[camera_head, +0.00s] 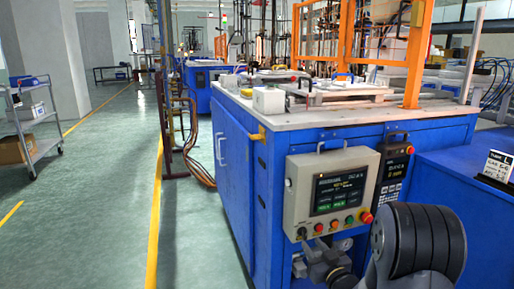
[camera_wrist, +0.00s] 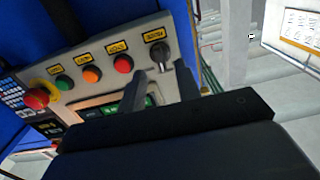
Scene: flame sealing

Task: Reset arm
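The control panel (camera_head: 332,180) is a beige box with a lit screen (camera_head: 340,193), mounted on the front of a blue machine. Its lower edge carries a row of controls. In the wrist view these are a red mushroom button (camera_wrist: 37,98), a green button (camera_wrist: 63,83), an orange button (camera_wrist: 92,74), a red button (camera_wrist: 123,63) and a dark rotary knob (camera_wrist: 160,55). My gripper (camera_wrist: 160,80) is open, its two fingers apart with the knob between or just beyond their tips. Contact cannot be told. In the head view my arm rises at the lower right, with my gripper below the panel.
The blue machine (camera_head: 236,165) has a pale worktop with a white block (camera_head: 268,100) and an orange frame (camera_head: 417,60). A black keypad unit (camera_head: 393,170) sits right of the panel. A grey cart (camera_head: 35,125) stands far left. The green floor (camera_head: 100,215) on the left is clear.

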